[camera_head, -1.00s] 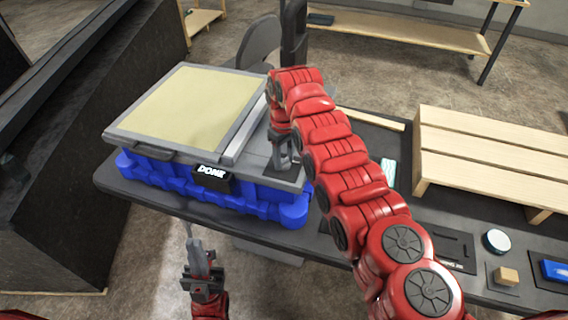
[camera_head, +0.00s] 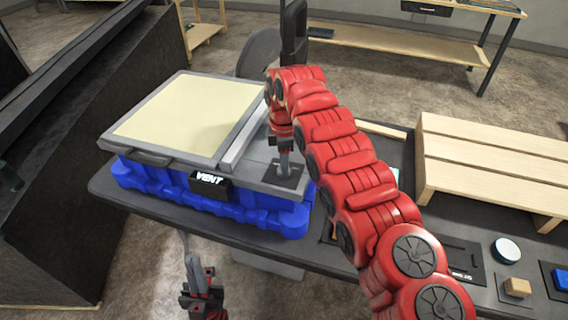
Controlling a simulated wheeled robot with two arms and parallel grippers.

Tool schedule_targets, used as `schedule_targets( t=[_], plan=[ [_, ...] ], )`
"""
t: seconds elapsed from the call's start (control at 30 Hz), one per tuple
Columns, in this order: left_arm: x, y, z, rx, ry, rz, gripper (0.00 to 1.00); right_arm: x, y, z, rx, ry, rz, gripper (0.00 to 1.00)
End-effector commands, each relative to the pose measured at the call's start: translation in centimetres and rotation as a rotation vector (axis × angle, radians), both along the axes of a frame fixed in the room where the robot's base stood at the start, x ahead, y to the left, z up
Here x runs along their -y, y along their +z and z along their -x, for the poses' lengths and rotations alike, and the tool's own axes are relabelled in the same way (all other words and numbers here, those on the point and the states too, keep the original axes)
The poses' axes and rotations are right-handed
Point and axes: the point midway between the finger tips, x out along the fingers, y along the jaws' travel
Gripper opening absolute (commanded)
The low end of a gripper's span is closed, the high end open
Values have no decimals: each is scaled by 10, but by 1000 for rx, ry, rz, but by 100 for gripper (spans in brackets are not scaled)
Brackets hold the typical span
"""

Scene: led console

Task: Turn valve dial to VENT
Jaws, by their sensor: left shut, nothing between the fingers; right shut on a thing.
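The console is a blue-based box with a grey top and a pale yellow panel (camera_head: 190,112). A small black display (camera_head: 210,182) on its front edge reads VENT. A dark square plate (camera_head: 288,176) lies on the right part of the console top. My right gripper (camera_head: 284,166) points straight down over that plate and is shut on the valve dial, which its fingers and arm mostly hide. My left gripper (camera_head: 192,262) is shut and empty, low in front of the table and apart from the console.
A slatted wooden rack (camera_head: 490,160) stands on the table at the right. A round white-topped item (camera_head: 506,250), a small wooden block (camera_head: 517,288) and a blue block (camera_head: 562,276) lie near the front right. A dark chair (camera_head: 260,52) is behind the table.

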Motion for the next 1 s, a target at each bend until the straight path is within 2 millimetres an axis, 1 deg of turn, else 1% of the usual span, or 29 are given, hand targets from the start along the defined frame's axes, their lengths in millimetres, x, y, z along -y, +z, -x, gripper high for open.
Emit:
schedule_targets(
  t=[0.2, 0.4, 0.7, 1.0],
  plan=[
    [0, 1, 0, 0, 0, 0, 0, -1, 1, 0, 2, 168, -1, 0],
    [0, 2, 0, 0, 0, 0, 0, -1, 1, 0, 2, 277, -1, 0],
    [0, 2, 0, 0, 0, 0, 0, -1, 1, 0, 2, 353, -1, 0],
    [0, 2, 0, 0, 0, 0, 0, -1, 1, 0, 2, 362, 0, 0]
  ],
)
